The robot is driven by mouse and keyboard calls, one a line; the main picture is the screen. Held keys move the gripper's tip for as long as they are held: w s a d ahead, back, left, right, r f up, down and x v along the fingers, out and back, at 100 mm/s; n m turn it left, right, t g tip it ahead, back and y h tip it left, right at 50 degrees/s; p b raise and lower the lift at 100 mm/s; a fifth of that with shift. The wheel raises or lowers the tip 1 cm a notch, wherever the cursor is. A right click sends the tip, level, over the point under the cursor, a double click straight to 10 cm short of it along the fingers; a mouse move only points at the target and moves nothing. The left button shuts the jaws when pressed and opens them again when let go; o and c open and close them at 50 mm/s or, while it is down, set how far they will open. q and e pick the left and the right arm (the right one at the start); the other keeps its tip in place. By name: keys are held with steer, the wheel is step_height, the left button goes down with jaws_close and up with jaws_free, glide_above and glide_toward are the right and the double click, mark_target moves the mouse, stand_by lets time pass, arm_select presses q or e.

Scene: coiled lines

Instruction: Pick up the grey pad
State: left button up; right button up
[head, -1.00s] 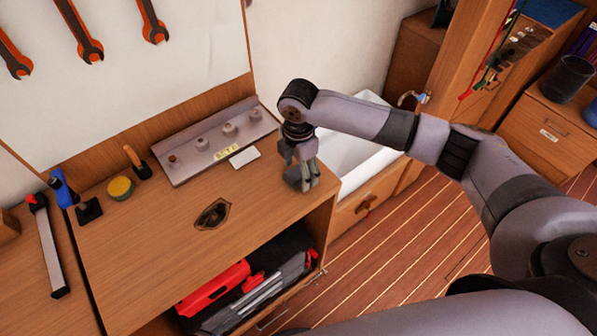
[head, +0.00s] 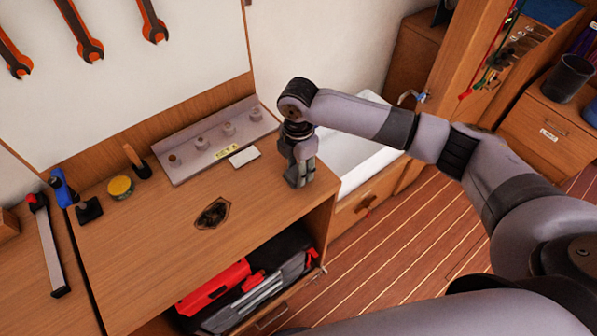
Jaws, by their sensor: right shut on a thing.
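My right gripper (head: 299,180) points down at the right end of the wooden bench top (head: 160,240), near its edge. Its fingers are closed together on a small grey thing, the grey pad, which is almost wholly hidden by the fingers. I cannot tell whether the pad touches the bench. My left gripper is not in view.
A grey rack (head: 195,165) with several round knobs and a yellow label stands behind, with a white block (head: 244,156) beside it. A yellow tin (head: 120,187) and a dark-bladed tool (head: 137,161) stand left. A white sink (head: 345,155) is right of the bench.

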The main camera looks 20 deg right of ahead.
step_height(320, 180, up, 20)
steer(key=b, duration=0.2)
steer(key=shift+b, duration=0.35)
steer(key=o, duration=0.6)
steer(key=c, duration=0.5)
